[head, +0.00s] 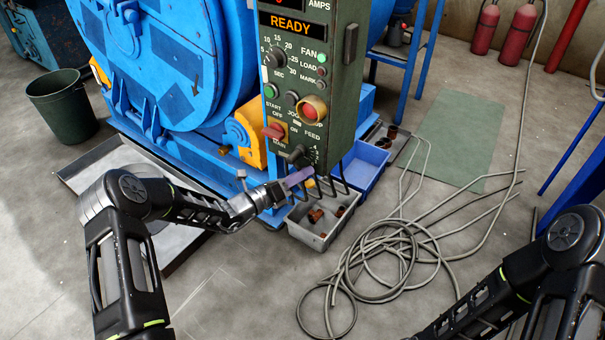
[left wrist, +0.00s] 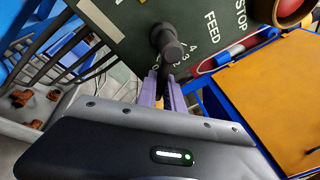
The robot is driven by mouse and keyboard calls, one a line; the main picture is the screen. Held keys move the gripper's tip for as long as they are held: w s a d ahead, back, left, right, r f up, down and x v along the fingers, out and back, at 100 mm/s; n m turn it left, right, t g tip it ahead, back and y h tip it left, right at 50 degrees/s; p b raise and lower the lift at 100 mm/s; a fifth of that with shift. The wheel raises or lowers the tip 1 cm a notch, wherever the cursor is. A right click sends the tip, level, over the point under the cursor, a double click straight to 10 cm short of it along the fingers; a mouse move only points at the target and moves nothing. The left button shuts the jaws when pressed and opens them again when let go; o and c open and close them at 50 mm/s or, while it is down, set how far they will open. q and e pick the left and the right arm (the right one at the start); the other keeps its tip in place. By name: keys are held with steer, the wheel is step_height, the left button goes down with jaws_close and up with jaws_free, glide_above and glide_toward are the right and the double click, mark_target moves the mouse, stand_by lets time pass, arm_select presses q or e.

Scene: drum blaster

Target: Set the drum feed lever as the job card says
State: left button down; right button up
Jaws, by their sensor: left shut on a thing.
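The feed lever (head: 297,153) is a dark knobbed lever low on the green control panel (head: 285,100), under the word FEED. Its scale shows figures including 3 and 4. In the left wrist view the lever (left wrist: 168,45) points towards my fingers. My left gripper (head: 305,175) is at the panel's lower edge, its purple fingers shut on the lever; the fingers (left wrist: 163,88) partly hide the scale in the left wrist view. I cannot read the exact setting. No job card is readable. My right arm shows at lower right, but its gripper is out of view.
The panel's display (head: 291,24) reads READY. A red main switch (head: 276,131) and a large red button (head: 311,109) sit close above the lever. A grey bin (head: 320,222) with brown pieces stands below; hoses (head: 390,245) lie coiled on the floor.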

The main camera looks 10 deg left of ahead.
arm_select(q)
steer(key=shift+r, duration=0.1)
stand_by(0.3)
steer(key=n, duration=0.1)
steer(key=r+n+p, duration=0.1)
steer(key=n, duration=0.1)
steer(key=d+n+t+p, duration=0.1)
steer(key=shift+s+r+n, duration=0.2)
steer(key=shift+r+n, duration=0.1)
step_height(320, 180, up, 2)
steer(key=n+t+p, duration=0.1)
steer(key=n, duration=0.2)
steer(key=n+t+p, duration=0.1)
steer(key=n, duration=0.2)
steer(key=shift+d+r+p, duration=0.1)
steer(key=shift+r+p, duration=0.1)
steer(key=shift+p, duration=0.2)
steer(key=n, duration=0.1)
steer(key=r+n+p, duration=0.1)
steer(key=n, duration=0.1)
steer(key=n+t+y, duration=0.1)
steer(key=shift+r+n, duration=0.25)
steer(key=shift+n, duration=0.05)
steer(key=shift+w+a+r+n+t+y+p, duration=0.1)
steer(key=shift+a+r+n+t+y+p, duration=0.15)
steer(key=shift+n, duration=0.55)
steer(key=shift+a+r+n+t+y+p, duration=0.15)
steer(key=shift+n+y+p, duration=0.15)
steer(key=shift+n, duration=0.5)
